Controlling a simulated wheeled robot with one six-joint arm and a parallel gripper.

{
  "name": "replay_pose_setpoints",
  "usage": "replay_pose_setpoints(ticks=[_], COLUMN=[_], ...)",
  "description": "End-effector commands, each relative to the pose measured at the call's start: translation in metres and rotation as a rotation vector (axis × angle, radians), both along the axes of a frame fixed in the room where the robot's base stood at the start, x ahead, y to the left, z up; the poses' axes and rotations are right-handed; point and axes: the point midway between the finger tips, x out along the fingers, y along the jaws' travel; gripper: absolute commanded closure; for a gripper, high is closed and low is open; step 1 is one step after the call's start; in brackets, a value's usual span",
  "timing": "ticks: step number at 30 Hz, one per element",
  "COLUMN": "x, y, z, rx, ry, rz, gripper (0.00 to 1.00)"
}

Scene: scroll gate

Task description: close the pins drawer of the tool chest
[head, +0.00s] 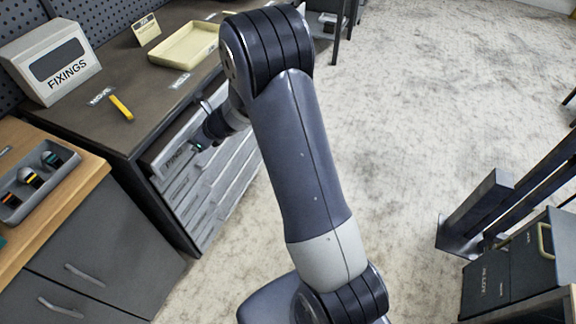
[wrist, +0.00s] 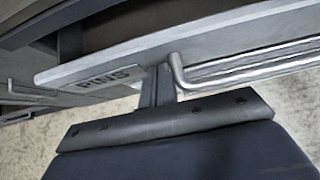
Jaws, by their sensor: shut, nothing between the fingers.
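The pins drawer (head: 176,157) is the top drawer of the grey tool chest (head: 215,195), under the dark worktop. Its front, with a PINS label and a bar handle, also fills the upper part of the wrist view (wrist: 120,68). A dark gap shows behind the top edge of the front there, so the drawer looks partly out; how far is hard to tell. My gripper (wrist: 157,88) is shut and empty, with its fingertips at the drawer front between the label and the handle's end. Contact is not certain. In the head view my gripper (head: 196,148) is partly hidden by my arm.
On the worktop are a FIXINGS box (head: 55,65), a yellow tray (head: 184,44) and a yellow marker (head: 121,108). A wooden-topped cabinet (head: 100,245) stands at the left. Open carpet lies right of the chest; a dark cabinet (head: 510,275) stands at lower right.

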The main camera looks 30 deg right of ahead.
Motion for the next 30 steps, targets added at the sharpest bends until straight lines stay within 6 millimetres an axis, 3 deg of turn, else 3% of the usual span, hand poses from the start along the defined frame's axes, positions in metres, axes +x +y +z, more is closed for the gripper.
replay_pose_setpoints(ticks=[6,12,30], x=[0.027,0.038,0.042], y=[0.023,0.032,0.034], z=[0.002,0.001,0.002], rx=[0.0,0.001,0.004], ry=[-0.002,-0.001,-0.006], rz=[0.001,0.0,-0.001], gripper=[1.0,1.0,1.0])
